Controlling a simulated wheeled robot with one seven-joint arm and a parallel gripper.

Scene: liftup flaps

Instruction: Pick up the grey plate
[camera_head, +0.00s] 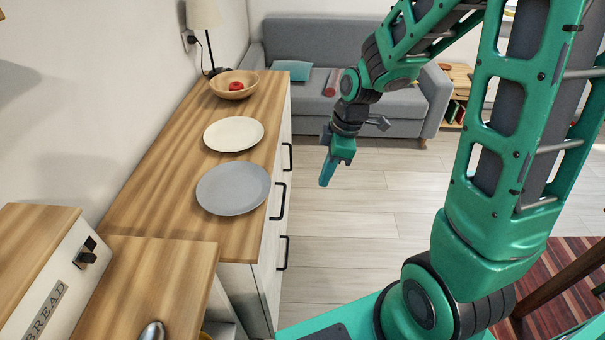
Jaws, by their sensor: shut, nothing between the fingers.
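The grey plate (233,188) lies flat on the wooden top of the cabinet (150,190), near its right front edge. A cream plate (234,133) lies just behind it, apart from it. My gripper (325,182) hangs in the air to the right of the cabinet, over the floor, with its fingers pointing down. It is shut and empty. It is apart from the grey plate, and a gap of open air lies between them.
A wooden bowl (234,85) with a red item and a lamp (205,20) stand at the cabinet's far end. A bread box (45,270) is at the near left. Black drawer handles (281,200) stick out of the cabinet front. A grey sofa (300,50) stands behind.

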